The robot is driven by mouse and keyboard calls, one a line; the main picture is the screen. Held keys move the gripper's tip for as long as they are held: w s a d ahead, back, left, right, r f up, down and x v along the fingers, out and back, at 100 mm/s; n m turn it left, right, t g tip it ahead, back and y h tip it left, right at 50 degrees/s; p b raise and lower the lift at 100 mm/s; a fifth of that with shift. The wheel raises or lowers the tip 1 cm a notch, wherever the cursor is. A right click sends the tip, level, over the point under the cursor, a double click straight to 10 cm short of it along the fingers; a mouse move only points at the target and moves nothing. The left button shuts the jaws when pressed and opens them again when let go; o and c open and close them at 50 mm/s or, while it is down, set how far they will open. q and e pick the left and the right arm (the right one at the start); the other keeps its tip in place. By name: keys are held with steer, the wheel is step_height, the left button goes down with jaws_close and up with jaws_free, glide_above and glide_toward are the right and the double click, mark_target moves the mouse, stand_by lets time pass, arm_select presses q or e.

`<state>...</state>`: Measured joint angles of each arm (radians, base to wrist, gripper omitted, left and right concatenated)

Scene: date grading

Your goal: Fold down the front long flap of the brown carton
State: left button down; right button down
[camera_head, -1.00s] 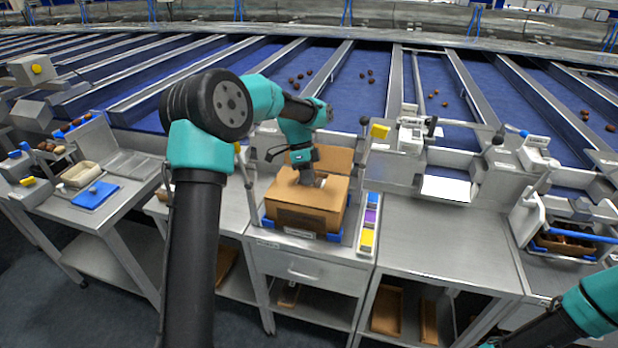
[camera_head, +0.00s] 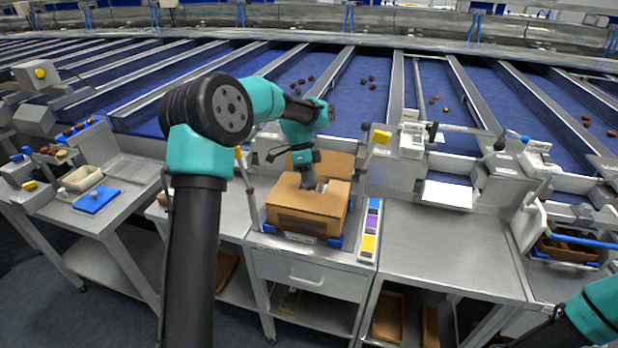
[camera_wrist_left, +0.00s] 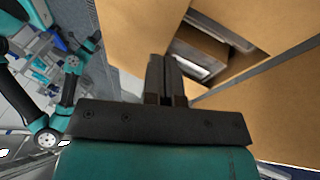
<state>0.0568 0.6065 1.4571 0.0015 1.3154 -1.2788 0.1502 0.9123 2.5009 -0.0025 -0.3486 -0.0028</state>
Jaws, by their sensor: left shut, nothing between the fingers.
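The brown carton (camera_head: 300,222) stands on the middle metal bench. One flap (camera_head: 334,163) stands up at its back. Tan cardboard covers most of its top. My left gripper (camera_head: 318,186) is down at the carton's top, right of its middle, partly hidden by its own wrist. In the left wrist view my left gripper (camera_wrist_left: 166,92) is shut and empty, with cardboard (camera_wrist_left: 255,115) close beside it and a gap into the carton beyond. I cannot tell whether the fingertips touch the cardboard. My right gripper is out of view; only part of that arm shows at the lower right.
Blue corner pieces (camera_head: 335,242) sit at the carton's base. The bench to the right (camera_head: 430,245) is clear.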

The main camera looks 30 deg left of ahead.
arm_select(q)
steer(key=shift+r, duration=0.1)
steer(key=d+v, duration=0.1)
steer(key=v, duration=1.2)
steer(key=shift+r, duration=0.4)
steer(key=shift+w+a, duration=0.1)
steer(key=shift+w, duration=0.05)
